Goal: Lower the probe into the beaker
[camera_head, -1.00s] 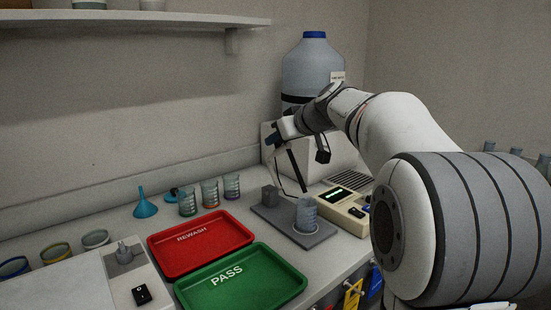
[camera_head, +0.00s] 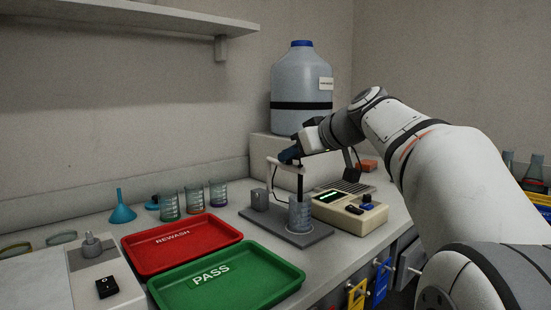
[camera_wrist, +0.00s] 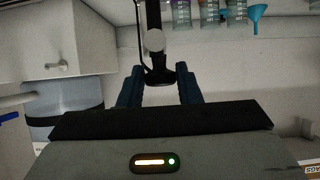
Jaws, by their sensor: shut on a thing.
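The probe (camera_head: 299,184) is a dark, slim rod held by my gripper (camera_head: 291,156), and it hangs close to upright over the clear beaker (camera_head: 300,216). Its lower end is at the beaker's mouth; I cannot tell whether it is inside the rim. The beaker stands on a grey base plate (camera_head: 265,226). In the wrist view, my gripper's blue fingers (camera_wrist: 160,92) are shut on the dark probe body (camera_wrist: 157,73). A pale arm (camera_head: 283,163) and a thin cable show beside the probe. The wrist view does not show this beaker clearly.
A meter with a green display (camera_head: 350,211) sits right of the plate. A red REWASH tray (camera_head: 180,259) and a green PASS tray (camera_head: 255,290) lie to the left. Several small beakers (camera_head: 170,207) and a blue funnel (camera_head: 122,211) stand behind. A large bottle (camera_head: 301,85) stands at the back.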

